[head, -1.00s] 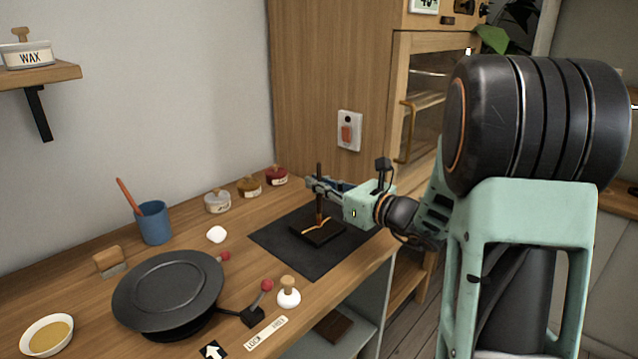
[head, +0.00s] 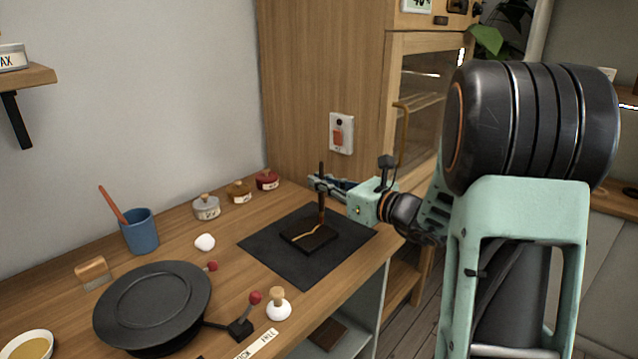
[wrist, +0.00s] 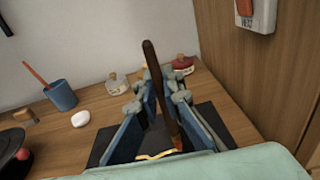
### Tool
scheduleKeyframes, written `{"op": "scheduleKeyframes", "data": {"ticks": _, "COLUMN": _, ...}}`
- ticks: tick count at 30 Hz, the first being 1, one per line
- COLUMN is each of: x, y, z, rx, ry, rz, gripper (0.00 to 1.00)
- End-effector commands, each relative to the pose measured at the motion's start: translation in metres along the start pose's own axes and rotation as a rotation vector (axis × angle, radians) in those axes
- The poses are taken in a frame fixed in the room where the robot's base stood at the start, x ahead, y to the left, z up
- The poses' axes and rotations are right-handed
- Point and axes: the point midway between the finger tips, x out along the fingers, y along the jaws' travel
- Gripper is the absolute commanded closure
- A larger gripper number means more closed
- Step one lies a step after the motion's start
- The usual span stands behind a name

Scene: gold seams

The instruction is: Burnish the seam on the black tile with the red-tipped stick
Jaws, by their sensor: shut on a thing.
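The black tile (head: 309,237) lies on a dark mat (head: 272,258) on the wooden bench, with a gold seam (head: 311,235) running across it. My gripper (head: 322,187) is shut on a dark upright stick (head: 322,171), with its lower end at the tile's far right part. In the wrist view the stick (wrist: 150,65) stands between the blue fingers, leaning slightly. Part of the seam (wrist: 155,156) shows below the fingers.
A black round turntable (head: 152,303) with a red-knobbed lever (head: 255,298) stands at the left. A white stamp with wooden knob (head: 278,306), a white lump (head: 205,242), a blue cup (head: 139,232) and lidded jars (head: 206,207) are around the mat. A wooden cabinet closes the back right.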

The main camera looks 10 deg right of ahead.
Motion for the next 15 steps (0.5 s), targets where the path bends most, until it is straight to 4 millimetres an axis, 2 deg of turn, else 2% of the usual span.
{"op": "scheduleKeyframes", "data": {"ticks": 15, "x": -0.0008, "y": -0.0078, "z": 0.0009, "rx": 0.000, "ry": 0.000, "rz": 0.011, "gripper": 1.00}}
